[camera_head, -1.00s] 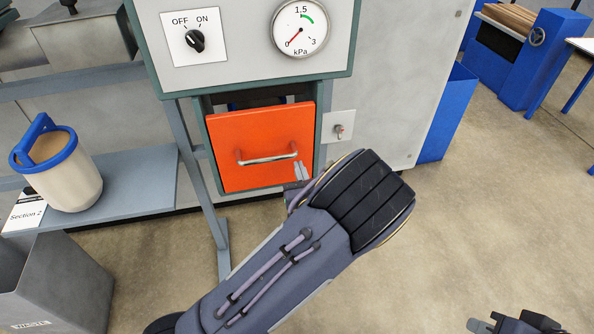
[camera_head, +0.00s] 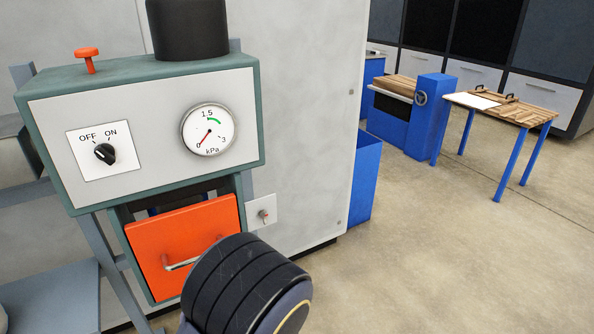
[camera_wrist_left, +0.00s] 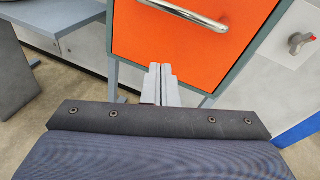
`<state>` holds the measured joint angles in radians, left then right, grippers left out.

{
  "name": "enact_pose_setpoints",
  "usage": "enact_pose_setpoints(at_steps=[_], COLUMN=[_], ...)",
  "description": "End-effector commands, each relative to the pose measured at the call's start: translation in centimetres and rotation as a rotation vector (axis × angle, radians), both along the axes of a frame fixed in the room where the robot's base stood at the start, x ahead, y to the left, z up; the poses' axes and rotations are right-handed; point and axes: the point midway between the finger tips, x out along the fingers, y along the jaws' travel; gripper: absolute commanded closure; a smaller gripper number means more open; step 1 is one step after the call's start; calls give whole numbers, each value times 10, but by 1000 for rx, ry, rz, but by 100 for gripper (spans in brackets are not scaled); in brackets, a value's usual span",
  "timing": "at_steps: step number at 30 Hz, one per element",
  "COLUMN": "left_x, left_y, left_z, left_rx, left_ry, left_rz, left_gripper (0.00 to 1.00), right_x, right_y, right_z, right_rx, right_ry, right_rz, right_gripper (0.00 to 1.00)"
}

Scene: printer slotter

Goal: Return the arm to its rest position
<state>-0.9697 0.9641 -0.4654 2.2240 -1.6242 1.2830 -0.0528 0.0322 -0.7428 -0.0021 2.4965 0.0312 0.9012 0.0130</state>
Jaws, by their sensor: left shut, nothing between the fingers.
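My left arm's dark ribbed joint (camera_head: 250,285) covers the lower part of the orange drawer (camera_head: 165,225) in the head view. My left gripper (camera_wrist_left: 160,72) shows in the left wrist view with its two grey fingers together and nothing between them. It is just below the orange drawer's front (camera_wrist_left: 165,40), close in the picture; whether it touches cannot be told. The drawer has a silver handle (camera_wrist_left: 205,15), which the gripper is not holding. In the head view my left gripper is hidden. My right gripper is out of view.
Open floor (camera_head: 430,260) lies right, with a wooden-topped table (camera_head: 515,112) beyond.

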Motion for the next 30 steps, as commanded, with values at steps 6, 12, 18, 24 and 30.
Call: enact_pose_setpoints(at_steps=[6,12,18,24,30], left_x=[-74,-140,-180,-194,-196], left_y=[75,85,63,39,27], left_z=[18,33,69,122,159], left_rx=[-512,-989,-1477,-1938,-2220], left_ry=[-1,-63,-201,-403,-552], left_rz=[546,987,1339,1553,1614], left_gripper=[100,100,100,100,100], right_x=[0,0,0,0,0], right_y=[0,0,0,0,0], right_z=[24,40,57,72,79], right_rx=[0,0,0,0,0], right_ry=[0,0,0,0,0], right_rz=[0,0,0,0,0], right_gripper=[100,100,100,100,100])
